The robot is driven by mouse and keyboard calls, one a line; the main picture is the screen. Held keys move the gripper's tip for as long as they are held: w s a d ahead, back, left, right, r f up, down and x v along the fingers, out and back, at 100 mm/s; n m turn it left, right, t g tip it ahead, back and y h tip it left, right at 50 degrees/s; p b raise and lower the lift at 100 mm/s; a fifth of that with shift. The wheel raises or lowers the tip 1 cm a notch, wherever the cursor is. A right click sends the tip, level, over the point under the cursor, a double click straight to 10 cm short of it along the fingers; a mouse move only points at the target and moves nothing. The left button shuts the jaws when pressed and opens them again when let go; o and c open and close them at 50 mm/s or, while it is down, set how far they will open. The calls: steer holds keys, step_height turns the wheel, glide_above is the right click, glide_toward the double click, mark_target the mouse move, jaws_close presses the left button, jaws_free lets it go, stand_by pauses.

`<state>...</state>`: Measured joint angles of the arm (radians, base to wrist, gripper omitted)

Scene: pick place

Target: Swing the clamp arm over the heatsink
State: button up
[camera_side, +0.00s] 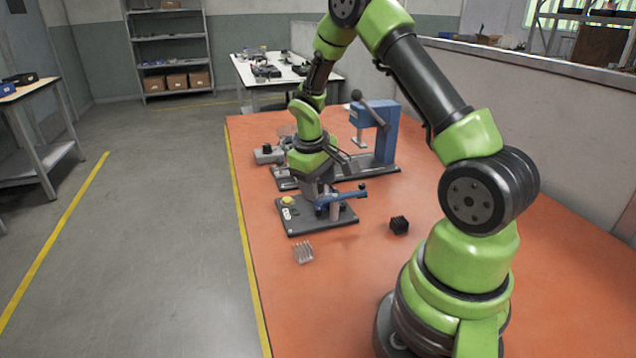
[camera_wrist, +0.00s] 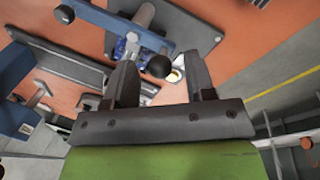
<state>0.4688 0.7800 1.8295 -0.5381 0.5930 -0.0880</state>
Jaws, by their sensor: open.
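The clamp's blue arm (camera_side: 345,196) sits low over a dark base plate (camera_side: 302,222) and points right, with a rounded end. It also shows in the wrist view (camera_wrist: 98,14), beside a pale post. A silver finned piece (camera_side: 303,253), seemingly the heatsink, lies on the orange table in front of the plate, apart from the clamp. My gripper (camera_side: 319,196) points down above the plate, close to the clamp. In the wrist view my gripper (camera_wrist: 160,62) is open, and a black ball (camera_wrist: 160,66) shows between its fingertips. I cannot tell whether they touch it.
A blue press (camera_side: 374,130) with a black-knobbed lever stands behind on a dark base. A small black block (camera_side: 399,225) lies right of the clamp plate. A yellow button (camera_side: 288,201) sits on the plate's left side. The table's front is mostly clear.

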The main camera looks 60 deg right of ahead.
steer(key=shift+f, duration=0.1)
jaws_close()
steer(key=shift+s+n, duration=0.1)
steer(key=shift+n, duration=0.2)
steer(key=n, duration=0.1)
steer(key=s+n, duration=0.1)
steer(key=n, duration=0.1)
steer(key=shift+a+n+t, duration=0.3)
steer(key=shift+a+t, duration=0.05)
steer(key=shift+t, duration=0.05)
steer(key=shift+s+d+n+t+y, duration=0.25)
steer(key=shift+s+n, duration=0.45)
steer(key=shift+n, duration=1.55)
steer(key=shift+s+d+n+t+y, duration=0.1)
steer(key=shift+s+n+t+y, duration=0.45)
steer(key=shift+n, duration=1.65)
steer(key=shift+s+d+n+t+y, duration=0.1)
steer(key=shift+s+n, duration=0.75)
steer(key=shift+n, duration=1.4)
steer(key=shift+d+n, duration=0.1)
steer(key=shift+n, duration=0.2)
